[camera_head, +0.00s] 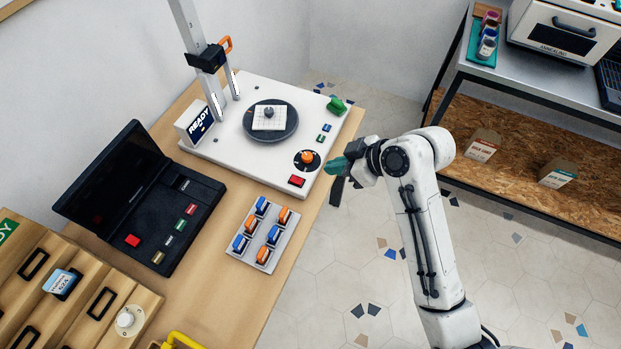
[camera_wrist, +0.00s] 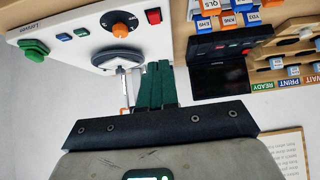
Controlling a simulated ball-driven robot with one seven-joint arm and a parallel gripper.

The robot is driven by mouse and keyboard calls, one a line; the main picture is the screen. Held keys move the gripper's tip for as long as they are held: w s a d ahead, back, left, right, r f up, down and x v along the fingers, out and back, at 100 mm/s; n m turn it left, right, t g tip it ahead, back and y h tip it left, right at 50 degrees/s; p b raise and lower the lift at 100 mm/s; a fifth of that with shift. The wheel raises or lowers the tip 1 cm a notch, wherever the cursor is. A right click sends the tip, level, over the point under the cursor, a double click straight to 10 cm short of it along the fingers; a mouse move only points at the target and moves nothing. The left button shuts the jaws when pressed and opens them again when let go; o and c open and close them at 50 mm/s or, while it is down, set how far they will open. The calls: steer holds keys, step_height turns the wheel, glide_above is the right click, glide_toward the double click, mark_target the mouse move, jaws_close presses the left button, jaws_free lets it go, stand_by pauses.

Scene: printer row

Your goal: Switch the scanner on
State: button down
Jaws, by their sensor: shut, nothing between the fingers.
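The scanner appears to be the white machine (camera_head: 235,150) with a column, a grey turntable and a small display (camera_head: 200,122) reading READY. Its front end has an orange knob (camera_head: 308,156) on a black dial, a red button (camera_head: 297,181), small green and blue buttons (camera_head: 323,134) and a green lever (camera_head: 337,105). In the wrist view the orange knob (camera_wrist: 121,30) and green lever (camera_wrist: 30,50) show too. My gripper (camera_head: 335,167) is shut and empty, just right of the knob and apart from it.
A black folding console (camera_head: 150,200) with a dark screen stands left on the wooden table. A grey tray (camera_head: 238,247) of blue and orange blocks lies in front of the machine. Wooden compartments (camera_head: 70,300) are at lower left. A shelf (camera_head: 530,140) stands right, with open floor between.

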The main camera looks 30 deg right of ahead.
glide_above(297, 182)
steer(key=s+d, duration=0.2)
steer(key=s, duration=0.1)
steer(key=f, duration=0.6)
steer(key=shift+w+f+p, duration=0.2)
steer(key=shift+f+p, duration=0.15)
steer(key=shift+f, duration=0.05)
step_height(297, 182, down, 2)
steer(key=shift+a+f, duration=0.1)
steer(key=shift+f, duration=0.15)
steer(key=shift+w+f, duration=0.1)
steer(key=shift+f, duration=0.8)
